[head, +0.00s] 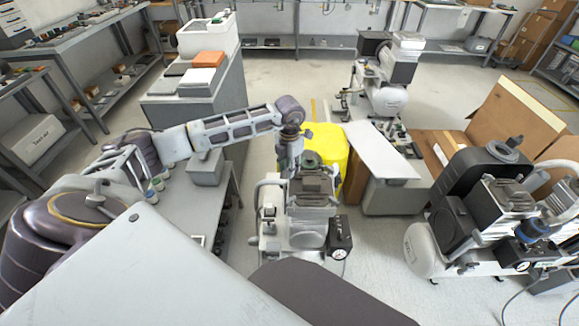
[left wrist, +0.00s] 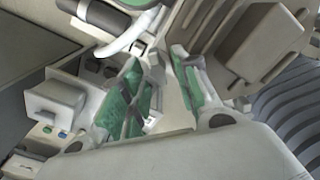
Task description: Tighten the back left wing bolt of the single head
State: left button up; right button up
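The single-head compressor (head: 308,228) stands in the middle of the head view, with a grey ribbed head on top and a black gauge box (head: 340,238) at its right side. My left arm reaches in from the left, and my left gripper (head: 290,156) points down at the back left of the compressor's head. In the left wrist view the two green-padded fingers (left wrist: 158,62) stand apart, with pale compressor parts around and beyond them. I cannot make out the back left wing bolt; the fingers and nearby parts crowd that spot. My right gripper is not in view.
A yellow bin (head: 326,150) and a box with a white top (head: 378,150) stand close behind the compressor. A larger twin compressor (head: 480,220) is at the right. A grey workbench (head: 185,215) with small bottles is at the left. Light floor (head: 385,245) is free between the compressors.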

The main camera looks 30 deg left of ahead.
pick_arm(q)
grip_shut()
